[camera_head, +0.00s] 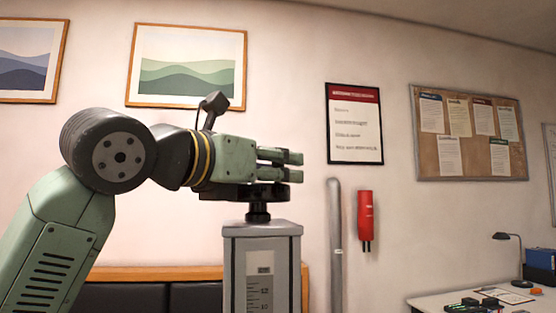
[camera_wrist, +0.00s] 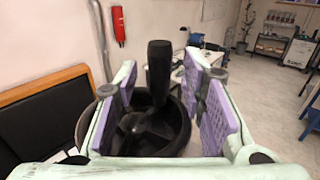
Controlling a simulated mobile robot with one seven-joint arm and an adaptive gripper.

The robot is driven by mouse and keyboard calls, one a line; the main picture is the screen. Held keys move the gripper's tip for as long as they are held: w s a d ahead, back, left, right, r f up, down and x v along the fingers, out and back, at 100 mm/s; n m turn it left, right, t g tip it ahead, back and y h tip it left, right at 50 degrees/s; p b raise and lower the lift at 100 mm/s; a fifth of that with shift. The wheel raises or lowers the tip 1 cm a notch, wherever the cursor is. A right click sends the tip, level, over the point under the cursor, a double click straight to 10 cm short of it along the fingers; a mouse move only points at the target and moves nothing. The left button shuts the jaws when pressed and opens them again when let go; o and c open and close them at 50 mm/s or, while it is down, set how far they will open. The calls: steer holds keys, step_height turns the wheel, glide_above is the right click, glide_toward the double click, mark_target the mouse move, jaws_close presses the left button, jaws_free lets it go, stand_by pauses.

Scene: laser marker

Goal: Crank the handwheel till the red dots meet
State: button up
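The black handwheel (camera_head: 240,192) lies flat on top of the grey column (camera_head: 234,270), which carries a scale on its front. In the wrist view the handwheel (camera_wrist: 172,137) shows its rim and spokes, and its black upright crank handle (camera_wrist: 159,75) stands between my fingers. My gripper (camera_head: 299,166) is level just above the wheel. Its purple-padded fingers are apart, with visible gaps on both sides of the handle, so it appears open and not clamped. The head view hides the handle behind the gripper. No red dots show in either view.
A red extinguisher (camera_head: 366,215) and a grey pipe (camera_head: 336,240) are on the wall behind. A dark padded bench (camera_head: 135,298) stands behind at lower left. A desk (camera_head: 425,300) with a lamp stands at right. The wrist view shows open floor (camera_wrist: 270,85) at right.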

steer(key=shift+w+d, duration=0.2)
steer(key=shift+w, duration=0.1)
steer(key=shift+c, duration=0.3)
jaws_close()
